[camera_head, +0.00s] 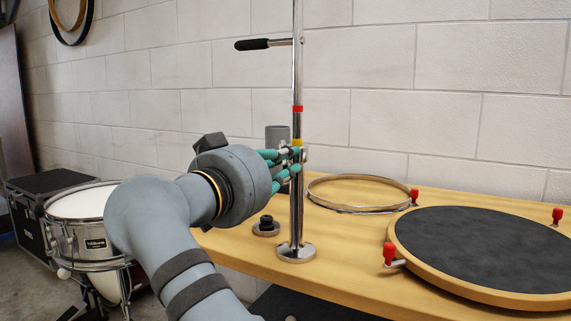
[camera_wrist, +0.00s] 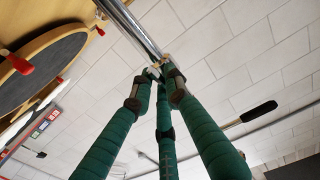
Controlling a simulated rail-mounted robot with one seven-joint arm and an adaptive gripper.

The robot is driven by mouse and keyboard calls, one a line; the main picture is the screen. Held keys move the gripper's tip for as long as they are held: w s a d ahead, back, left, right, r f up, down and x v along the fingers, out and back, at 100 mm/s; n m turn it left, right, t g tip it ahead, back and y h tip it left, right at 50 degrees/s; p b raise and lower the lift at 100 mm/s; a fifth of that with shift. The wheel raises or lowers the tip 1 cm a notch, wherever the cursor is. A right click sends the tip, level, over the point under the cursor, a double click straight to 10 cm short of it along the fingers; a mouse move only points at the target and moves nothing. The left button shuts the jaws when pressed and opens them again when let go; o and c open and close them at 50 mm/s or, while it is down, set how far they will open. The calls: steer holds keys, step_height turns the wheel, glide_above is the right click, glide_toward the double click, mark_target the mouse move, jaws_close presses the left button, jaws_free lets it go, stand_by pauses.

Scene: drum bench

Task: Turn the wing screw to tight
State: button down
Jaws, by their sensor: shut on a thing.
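The chrome stand pole (camera_head: 297,205) rises from a round metal base on the wooden bench, with a red band (camera_head: 297,108) and a yellow band just above my gripper. My gripper (camera_head: 296,156), with green fingers, reaches the pole from the left at the height of a metal collar. In the wrist view its three fingers close together (camera_wrist: 158,76) beside the pole (camera_wrist: 133,28). They are shut on the wing screw, which is mostly hidden between the fingertips. Its wing angle cannot be made out.
A black-handled side rod (camera_head: 258,44) juts left from the pole higher up.

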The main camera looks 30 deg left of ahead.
steer(key=shift+r, duration=0.15)
stand_by(0.4)
steer(key=c, duration=1.7)
jaws_free()
steer(key=s, duration=0.8)
steer(key=s+d, duration=0.1)
steer(key=s, duration=0.3)
steer(key=shift+w, duration=0.1)
steer(key=w, duration=0.8)
steer(key=w+a, duration=0.1)
steer(key=w, duration=0.3)
